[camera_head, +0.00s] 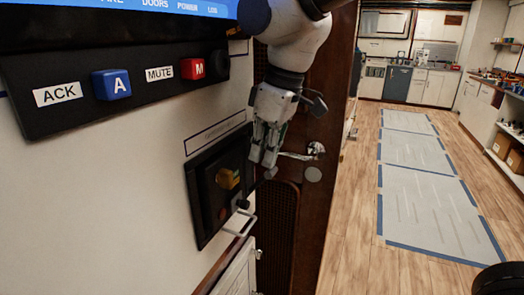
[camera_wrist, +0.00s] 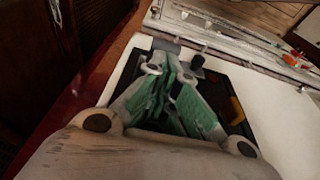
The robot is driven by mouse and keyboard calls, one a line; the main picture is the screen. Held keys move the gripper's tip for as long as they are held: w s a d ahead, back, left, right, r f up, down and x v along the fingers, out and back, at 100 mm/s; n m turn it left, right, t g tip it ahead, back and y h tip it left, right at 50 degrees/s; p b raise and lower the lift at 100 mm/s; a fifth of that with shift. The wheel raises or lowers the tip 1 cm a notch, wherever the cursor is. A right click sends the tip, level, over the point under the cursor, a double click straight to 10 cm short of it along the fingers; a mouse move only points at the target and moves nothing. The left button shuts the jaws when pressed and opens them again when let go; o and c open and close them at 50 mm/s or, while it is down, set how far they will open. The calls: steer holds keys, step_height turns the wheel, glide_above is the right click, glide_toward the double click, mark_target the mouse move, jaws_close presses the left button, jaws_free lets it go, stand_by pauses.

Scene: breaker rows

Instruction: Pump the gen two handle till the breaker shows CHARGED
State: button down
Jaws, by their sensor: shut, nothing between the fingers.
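A black breaker panel (camera_head: 203,215) is set in the white wall, with a yellow part (camera_head: 228,179) and a small red part (camera_head: 223,213) on it. A dark lever with a knob (camera_head: 243,204) sticks out at its right side; I take it for the pump handle. My gripper (camera_head: 264,164) points down beside the panel's right edge, fingers shut and empty, close to the lever's upper end. I cannot tell whether they touch. In the wrist view the green-padded fingers (camera_wrist: 178,72) are together, with a dark knob (camera_wrist: 197,61) just beyond them. No CHARGED sign or gen two label is legible.
A brown wooden door (camera_head: 310,215) with a silver lever handle (camera_head: 300,155) stands right behind my gripper.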

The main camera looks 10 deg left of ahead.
steer(key=shift+s+d+f+y, duration=0.25)
steer(key=shift+d+y, duration=0.25)
steer(key=shift+y, duration=0.2)
steer(key=shift+s+d+f+t+y, duration=0.25)
steer(key=shift+d+f+y, duration=0.25)
steer(key=shift+d, duration=0.2)
steer(key=shift+s+d+f+t+y, duration=0.25)
steer(key=shift+d+f+y, duration=0.2)
steer(key=shift+d, duration=0.2)
steer(key=shift+d+f, duration=0.1)
steer(key=shift+f, duration=0.05)
